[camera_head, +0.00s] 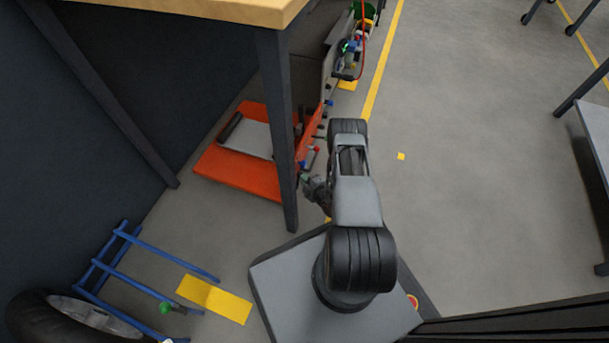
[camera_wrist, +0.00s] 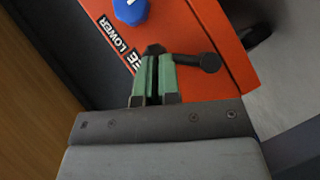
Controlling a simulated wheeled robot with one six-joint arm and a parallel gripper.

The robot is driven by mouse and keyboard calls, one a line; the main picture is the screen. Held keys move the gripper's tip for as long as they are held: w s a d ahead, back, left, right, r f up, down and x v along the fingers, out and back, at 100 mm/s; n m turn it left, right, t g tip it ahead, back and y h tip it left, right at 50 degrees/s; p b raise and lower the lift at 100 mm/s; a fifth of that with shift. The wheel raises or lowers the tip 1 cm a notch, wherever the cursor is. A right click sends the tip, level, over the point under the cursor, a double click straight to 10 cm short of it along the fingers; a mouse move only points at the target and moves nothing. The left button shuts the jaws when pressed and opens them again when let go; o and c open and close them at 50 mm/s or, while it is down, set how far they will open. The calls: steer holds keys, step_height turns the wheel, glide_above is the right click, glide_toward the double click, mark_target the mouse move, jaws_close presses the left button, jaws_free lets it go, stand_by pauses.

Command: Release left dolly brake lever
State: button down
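An orange dolly (camera_head: 238,180) with a grey plate on it sits low on the floor, partly behind a dark table leg. My gripper (camera_head: 318,188) is at its right side, small and partly hidden by my arm. In the wrist view, the green fingers of my gripper (camera_wrist: 154,75) point at an orange panel (camera_wrist: 195,30). A black lever with a round knob (camera_wrist: 210,63) sticks out to the right from behind the right finger. The fingers are close together with a narrow dark gap. Whether the lever's shaft is between them is hidden.
A blue knob (camera_wrist: 130,11) and a black label reading LOWER (camera_wrist: 112,36) are close above the fingers. A wooden-topped table (camera_head: 200,12) overhangs the dolly. A blue rack (camera_head: 130,265) and a tyre (camera_head: 60,318) lie at lower left.

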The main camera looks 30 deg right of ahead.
steer(key=shift+w+r, duration=0.2)
steer(key=shift+w, duration=0.25)
steer(key=s+a+r+p, duration=0.3)
steer(key=s+r+p, duration=0.6)
steer(key=s+r, duration=0.3)
steer(key=v, duration=0.2)
steer(key=shift+s+a+p, duration=0.2)
steer(key=shift+s+p, duration=0.15)
steer(key=shift+r, duration=0.1)
